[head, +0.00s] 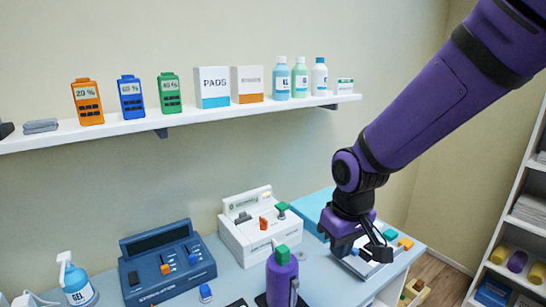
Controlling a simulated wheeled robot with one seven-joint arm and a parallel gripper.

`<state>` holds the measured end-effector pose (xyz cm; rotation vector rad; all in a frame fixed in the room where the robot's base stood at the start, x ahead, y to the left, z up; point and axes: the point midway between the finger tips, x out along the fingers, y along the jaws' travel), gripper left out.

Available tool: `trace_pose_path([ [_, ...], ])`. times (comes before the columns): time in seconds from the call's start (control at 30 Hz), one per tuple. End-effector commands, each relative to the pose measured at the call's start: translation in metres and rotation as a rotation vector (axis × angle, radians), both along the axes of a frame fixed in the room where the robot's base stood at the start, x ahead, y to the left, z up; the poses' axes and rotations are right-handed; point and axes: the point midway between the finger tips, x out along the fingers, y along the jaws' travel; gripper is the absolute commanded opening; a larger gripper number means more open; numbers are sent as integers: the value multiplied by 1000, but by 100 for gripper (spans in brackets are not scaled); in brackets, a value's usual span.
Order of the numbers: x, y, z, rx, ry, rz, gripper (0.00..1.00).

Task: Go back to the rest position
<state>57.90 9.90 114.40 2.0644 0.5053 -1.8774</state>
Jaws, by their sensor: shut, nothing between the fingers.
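My purple arm reaches in from the upper right. My gripper (381,254) points down over the right end of the blue-grey table (336,285), above or just in front of a pale tray (357,266). Its black fingers look closed, with nothing seen between them. I cannot tell whether the fingertips touch the tray. The arm's wrist hides part of the tray and of the light-blue surface (308,208) behind it.
A blue stimulation device (166,262), a white device (258,222), a gel bottle (77,284) and a purple object with a green top (283,279) stand on the table. A wall shelf (210,116) holds boxes and bottles. A white rack (510,230) stands at right.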

Motion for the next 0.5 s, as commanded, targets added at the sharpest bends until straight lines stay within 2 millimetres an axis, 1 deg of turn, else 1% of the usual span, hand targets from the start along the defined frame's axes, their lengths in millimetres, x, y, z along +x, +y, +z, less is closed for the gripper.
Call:
trace_pose_path([
  [0.03,-2,-12,17,13,-22,-28,0],
  [0.2,-16,-48,59,41,-80,-108,0],
  [0.37,-35,-81,94,62,-137,-187,0],
  [0.5,-57,-107,120,74,-188,-254,0],
])
